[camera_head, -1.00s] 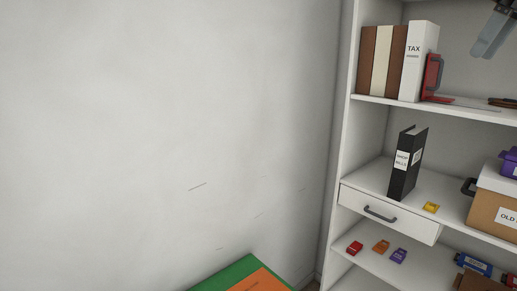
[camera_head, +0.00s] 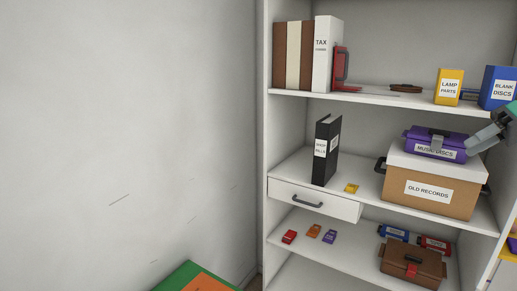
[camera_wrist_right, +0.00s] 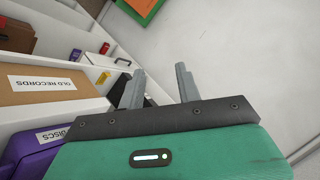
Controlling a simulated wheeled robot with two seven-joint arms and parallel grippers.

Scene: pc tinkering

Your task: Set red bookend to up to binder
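The red bookend (camera_head: 340,66) stands on the upper shelf, right beside the white TAX binder (camera_head: 322,60); I cannot tell whether they touch. Brown and cream books (camera_head: 293,56) stand left of the binder. A black binder (camera_head: 326,150) stands on the middle shelf. My right gripper (camera_head: 487,138) is at the right edge in the head view, in front of the shelf near the purple case. In the right wrist view my right gripper (camera_wrist_right: 160,85) has its two fingers apart with nothing between them. My left gripper is in no view.
The middle shelf holds the OLD RECORDS box (camera_head: 433,190) with a purple case (camera_head: 436,144) on it. A drawer (camera_head: 315,200) sits under the black binder. Yellow (camera_head: 449,87) and blue (camera_head: 498,88) boxes stand on the upper shelf.

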